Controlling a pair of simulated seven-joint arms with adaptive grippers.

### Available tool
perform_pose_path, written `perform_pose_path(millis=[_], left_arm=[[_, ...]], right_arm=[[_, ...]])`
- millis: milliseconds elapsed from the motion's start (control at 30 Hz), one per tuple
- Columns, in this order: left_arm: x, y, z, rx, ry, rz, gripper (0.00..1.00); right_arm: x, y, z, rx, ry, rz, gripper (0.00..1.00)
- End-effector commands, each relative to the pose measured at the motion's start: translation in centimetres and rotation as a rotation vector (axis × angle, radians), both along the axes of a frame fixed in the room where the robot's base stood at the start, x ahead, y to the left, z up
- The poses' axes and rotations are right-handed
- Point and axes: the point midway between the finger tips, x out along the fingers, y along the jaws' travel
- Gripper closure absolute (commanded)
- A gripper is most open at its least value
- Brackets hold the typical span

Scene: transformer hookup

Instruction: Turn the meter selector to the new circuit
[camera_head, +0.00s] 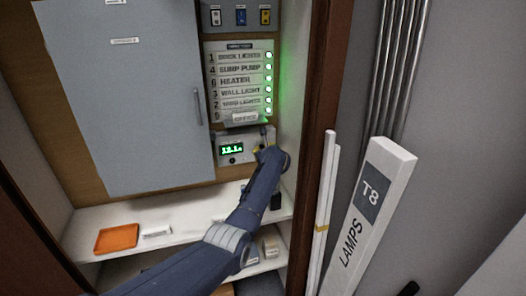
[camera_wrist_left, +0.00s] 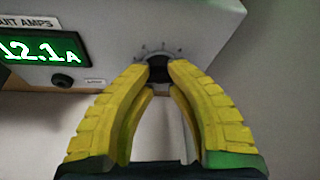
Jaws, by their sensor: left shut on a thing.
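The meter (camera_head: 231,149) is a pale box with a green lit display, below the circuit label panel. In the left wrist view its display (camera_wrist_left: 40,49) reads 12.1 A. The dark round selector knob (camera_wrist_left: 158,70) is on the meter's face, right of the display, with a tick scale around its top. My left gripper (camera_wrist_left: 159,72) has its yellow fingertips shut on the knob from both sides. In the head view my left gripper (camera_head: 262,148) is at the meter's right side and hides the knob. The knob's pointer is hidden by the fingers. My right gripper is not in view.
The circuit label panel (camera_head: 238,84) has a column of green lit lamps. A grey cabinet door (camera_head: 130,100) is at left. An orange tray (camera_head: 116,239) sits on the shelf (camera_head: 90,244) below. A lamp box (camera_head: 369,215) and white tubes lean at right, outside the cupboard frame.

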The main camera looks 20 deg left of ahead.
Motion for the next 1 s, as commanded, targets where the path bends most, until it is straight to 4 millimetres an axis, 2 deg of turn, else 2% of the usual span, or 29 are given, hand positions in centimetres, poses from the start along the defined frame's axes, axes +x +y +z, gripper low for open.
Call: perform_pose_path(millis=[233,633,667,933,1000], left_arm=[[-0.04,-0.11,-0.30,0.161,0.111,-0.001,1.00],[-0.11,-0.07,-0.39,0.189,0.128,-0.002,1.00],[-0.10,-0.06,-0.41,0.189,0.129,-0.001,0.82],[-0.06,-0.03,-0.23,0.190,0.125,0.000,0.50],[-0.05,-0.02,-0.20,0.190,0.125,0.000,0.49]], right_arm=[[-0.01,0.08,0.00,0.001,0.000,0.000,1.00],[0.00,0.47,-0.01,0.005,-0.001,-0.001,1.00],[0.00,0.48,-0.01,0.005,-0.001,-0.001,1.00],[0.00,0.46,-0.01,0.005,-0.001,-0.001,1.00],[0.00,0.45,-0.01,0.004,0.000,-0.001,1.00]])
